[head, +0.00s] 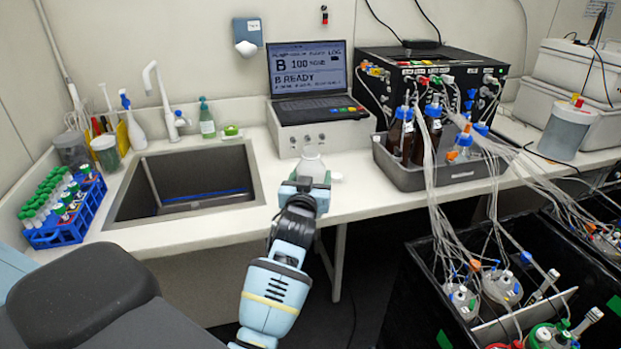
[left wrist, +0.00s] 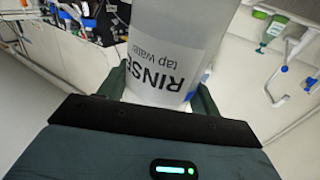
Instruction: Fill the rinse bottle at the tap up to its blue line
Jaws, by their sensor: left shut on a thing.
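The rinse bottle (head: 311,163) is pale and translucent with a white top, at the counter's front edge right of the sink. My left gripper (head: 305,184) is shut around it. In the left wrist view the bottle (left wrist: 165,55) fills the middle between the fingers, with a label reading "RINSE tap water". A small blue mark (left wrist: 190,96) shows at its side. I cannot tell the water level, or whether the bottle touches the counter. The white tap (head: 166,105) stands behind the sink (head: 252,172), left of and apart from the bottle. My right gripper is not in view.
A green soap bottle (head: 207,122) stands behind the sink. A blue tube rack (head: 55,235) is left of it. A laptop on a white box (head: 320,130) and a grey bottle tray (head: 410,181) stand right. Tubing hangs over a black bin (head: 400,285).

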